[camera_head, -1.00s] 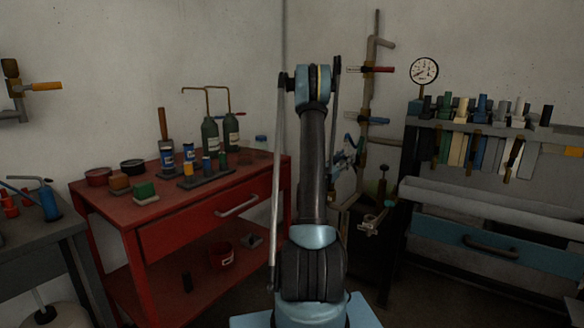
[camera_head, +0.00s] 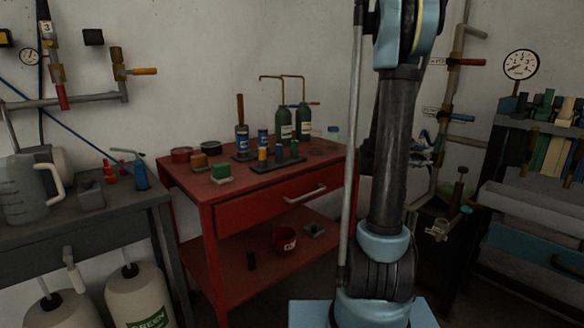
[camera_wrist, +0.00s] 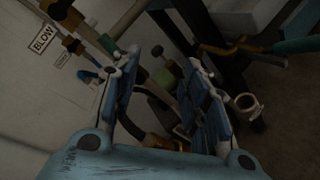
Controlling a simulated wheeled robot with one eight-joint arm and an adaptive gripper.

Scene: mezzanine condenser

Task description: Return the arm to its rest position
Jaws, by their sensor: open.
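My arm stands upright right of centre in the head view, its upper links rising out of the top of the picture. My gripper (camera_wrist: 165,95) shows in the wrist view, its two blue fingers spread apart with nothing between them. Behind the fingers are pipes and a valve with a green part (camera_wrist: 166,78), apart from the fingers as far as I can tell. The gripper's end is not clearly visible in the head view, where my own arm hides part of the pipework.
A red cart (camera_head: 214,196) with bottles and jars stands left of my arm. A grey bench (camera_head: 70,228) with a jug (camera_head: 22,190) is at far left. Wall pipes, a pressure gauge (camera_head: 520,66) and a tool rack (camera_head: 550,115) are at right.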

